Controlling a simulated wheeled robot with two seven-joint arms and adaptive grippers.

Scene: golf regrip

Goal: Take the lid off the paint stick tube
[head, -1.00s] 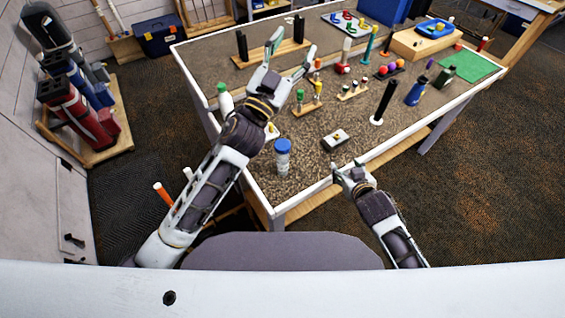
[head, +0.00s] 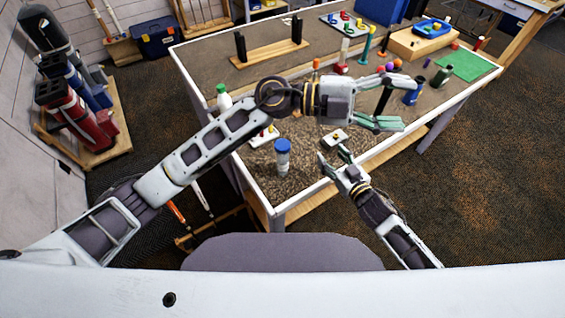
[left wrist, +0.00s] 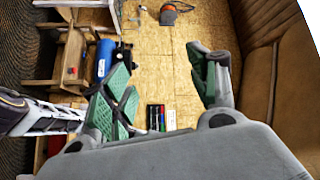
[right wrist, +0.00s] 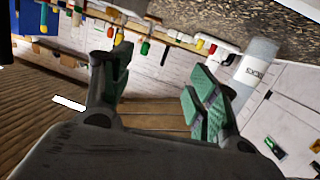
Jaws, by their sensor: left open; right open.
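The paint stick tube (head: 283,166) stands upright near the table's front left corner, with its blue lid (head: 283,145) on top. My right gripper (head: 333,156) is open and empty, to the right of the tube and apart from it. In the right wrist view, a pale labelled cylinder (right wrist: 256,66), apparently the tube, shows beyond the right-hand finger of the open gripper (right wrist: 160,82). My left gripper (head: 392,104) is open and empty above the table, further right and back. The left wrist view shows its spread fingers (left wrist: 163,85) with nothing between them; the tube is not seen there.
A small pale block (head: 334,139) lies right of the tube. A green-capped bottle (head: 223,97) stands behind it at the left edge. A blue bottle (head: 413,92) stands beyond my left gripper. My left forearm crosses above the table behind the tube.

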